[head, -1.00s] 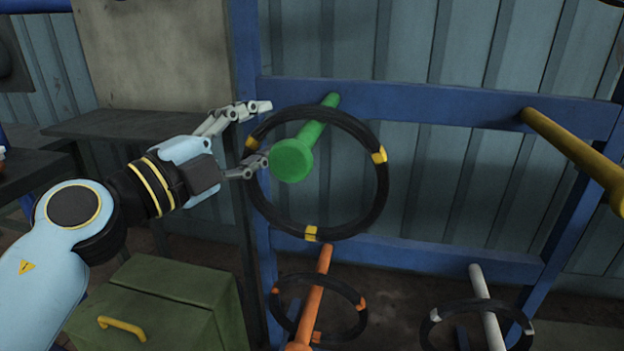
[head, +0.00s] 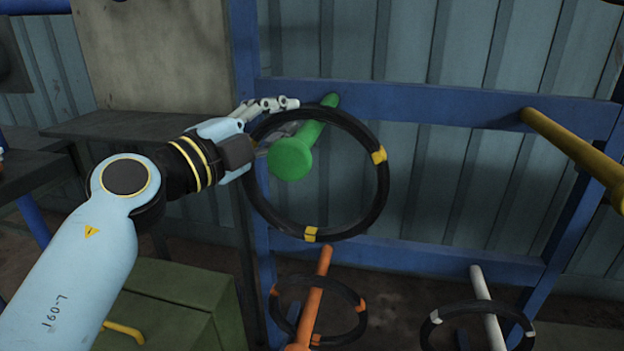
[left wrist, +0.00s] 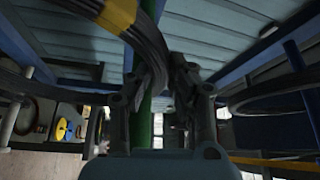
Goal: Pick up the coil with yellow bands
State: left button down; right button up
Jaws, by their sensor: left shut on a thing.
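The black coil with yellow bands (head: 381,194) hangs around the green peg (head: 292,157) on the blue rack. My left gripper (head: 283,117) is at the coil's upper left, shut on its rim just left of the peg. Part of the grip is hidden behind the coil and the peg's end. In the left wrist view the coil (left wrist: 143,38) runs down between the fingers of my left gripper (left wrist: 160,88), with a yellow band at the top. The green peg (left wrist: 142,128) passes close by the fingers there. My right gripper is not in view.
The blue rack (head: 440,104) also has an orange peg (head: 315,290) and a white peg (head: 487,300), each with a black coil, below. A yellow peg (head: 575,150) juts out at right. A green box (head: 180,300) stands at lower left.

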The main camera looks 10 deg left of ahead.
pick_arm(q)
jog(key=shift+f, duration=0.2)
jog(key=shift+r, duration=0.1)
notch_tip(320, 180, up, 10)
jog(key=p, duration=0.5)
jog(key=shift+r, duration=0.15)
